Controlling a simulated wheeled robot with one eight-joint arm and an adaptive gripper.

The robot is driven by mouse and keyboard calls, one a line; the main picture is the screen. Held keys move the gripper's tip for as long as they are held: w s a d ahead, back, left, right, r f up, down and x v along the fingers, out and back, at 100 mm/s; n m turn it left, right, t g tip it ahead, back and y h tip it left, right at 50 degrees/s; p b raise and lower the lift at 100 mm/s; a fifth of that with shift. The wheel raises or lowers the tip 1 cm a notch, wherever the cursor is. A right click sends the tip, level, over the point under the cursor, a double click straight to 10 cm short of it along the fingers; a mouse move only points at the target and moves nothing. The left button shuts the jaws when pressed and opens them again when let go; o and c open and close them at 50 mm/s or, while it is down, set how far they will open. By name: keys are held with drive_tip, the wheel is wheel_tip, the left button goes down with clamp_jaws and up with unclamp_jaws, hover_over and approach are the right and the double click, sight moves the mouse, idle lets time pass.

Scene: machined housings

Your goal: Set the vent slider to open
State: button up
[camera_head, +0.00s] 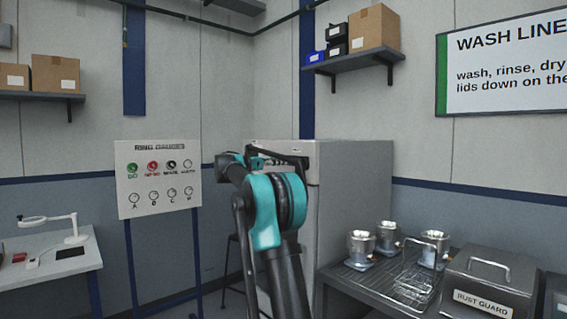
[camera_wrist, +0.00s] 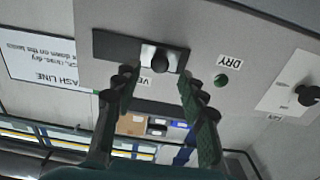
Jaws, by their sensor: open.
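The vent slider shows in the wrist view as a dark plate (camera_wrist: 115,46) with a pale and black knob (camera_wrist: 160,57). The knob sits toward the right end of the plate, as pictured. An upside-down label starting "VE" is beside it, partly hidden. My gripper (camera_wrist: 155,80) is open, its two dark fingers pointing at the panel with the knob between and just past their tips in the picture. I cannot tell whether they touch it. In the head view my gripper (camera_head: 250,159) is at the grey cabinet (camera_head: 355,195), and the slider is hidden.
In the wrist view, a green lamp (camera_wrist: 221,80) labelled DRY and a black rotary knob (camera_wrist: 308,95) on a pale plate are to the right. In the head view, a gauge board (camera_head: 158,215) stands left of my arm, and a draining bench (camera_head: 345,285) with metal housings is at right.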

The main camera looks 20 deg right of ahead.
drive_tip(key=shift+x, duration=1.85)
drive_tip(key=shift+c, duration=0.5)
clamp_jaws()
